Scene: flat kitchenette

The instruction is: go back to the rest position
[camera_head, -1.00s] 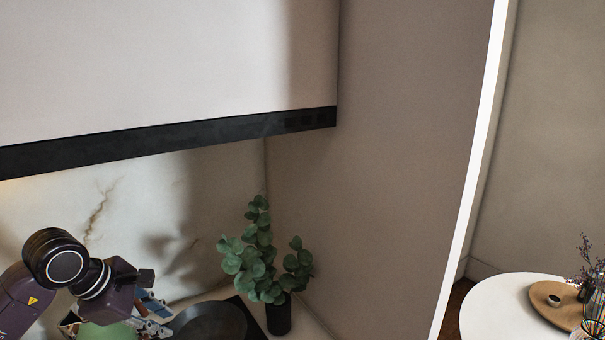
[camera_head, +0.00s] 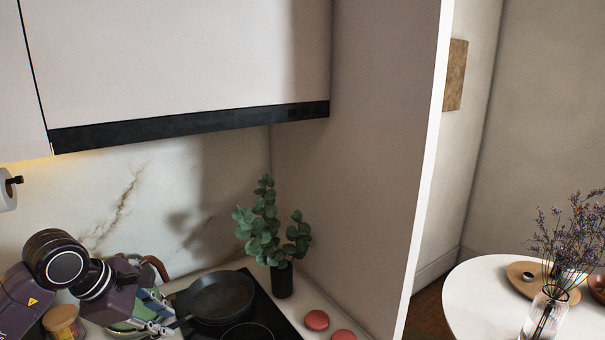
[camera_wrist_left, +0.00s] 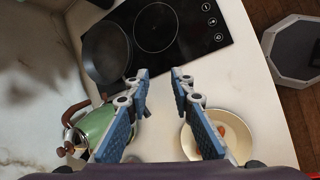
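My left arm comes in at the bottom left of the head view, bent over the counter. My left gripper (camera_head: 165,315) is partly hidden by its own wrist there. In the left wrist view the two blue-padded fingers (camera_wrist_left: 159,74) stand apart with nothing between them, so it is open. The counter shows between and beyond the fingers. A green kettle (camera_wrist_left: 100,127) with a brown handle is left of the left finger, and a pan with a pale inside (camera_wrist_left: 236,145) is partly behind the right finger. My right gripper is in neither view.
A dark frying pan (camera_head: 222,297) is on the black hob (camera_head: 285,325). A potted plant (camera_head: 282,281) stands in the counter corner, near two red round objects (camera_head: 317,320). A jar (camera_head: 62,322) is beside my left arm. A white table (camera_head: 480,290) holds a flower vase (camera_head: 545,315).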

